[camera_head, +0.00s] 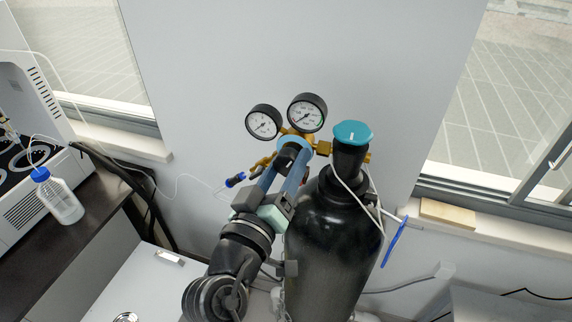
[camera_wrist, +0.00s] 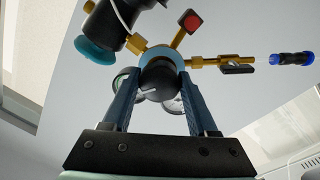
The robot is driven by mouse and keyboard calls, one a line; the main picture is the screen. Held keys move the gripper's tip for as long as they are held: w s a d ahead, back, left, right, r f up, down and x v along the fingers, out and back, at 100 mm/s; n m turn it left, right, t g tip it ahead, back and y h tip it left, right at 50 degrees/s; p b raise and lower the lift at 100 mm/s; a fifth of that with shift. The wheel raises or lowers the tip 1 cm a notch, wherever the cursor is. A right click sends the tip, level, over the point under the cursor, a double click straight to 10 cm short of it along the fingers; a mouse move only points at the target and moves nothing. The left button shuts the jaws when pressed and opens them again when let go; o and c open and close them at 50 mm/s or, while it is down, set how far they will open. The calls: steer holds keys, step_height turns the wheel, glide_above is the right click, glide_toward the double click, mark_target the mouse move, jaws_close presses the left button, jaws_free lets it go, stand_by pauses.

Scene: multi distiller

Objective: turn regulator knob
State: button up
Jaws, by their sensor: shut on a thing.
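The regulator is brass with a light blue round body, and its black knob (camera_wrist: 160,76) faces the wrist camera. Two round white-faced gauges, the left (camera_head: 263,122) and the right (camera_head: 307,112), stand above it. The regulator is joined to the top of a black gas cylinder (camera_head: 335,235) that has a teal valve handwheel (camera_head: 353,132). My gripper (camera_head: 288,160) reaches up from below with its blue fingers on either side of the knob. In the wrist view the fingertips (camera_wrist: 159,80) are shut on the knob's two sides.
A brass outlet with a blue-and-black fitting (camera_head: 236,180) sticks out left of the regulator. A blue tag (camera_head: 395,241) hangs right of the cylinder. A dark bench (camera_head: 75,245) with a blue-capped bottle (camera_head: 60,198) stands at the left. The wall is close behind.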

steer(key=n+p, duration=0.1)
steer(key=n, duration=0.4)
stand_by(0.5)
steer(key=o, duration=1.4)
steer(key=shift+c, duration=0.2)
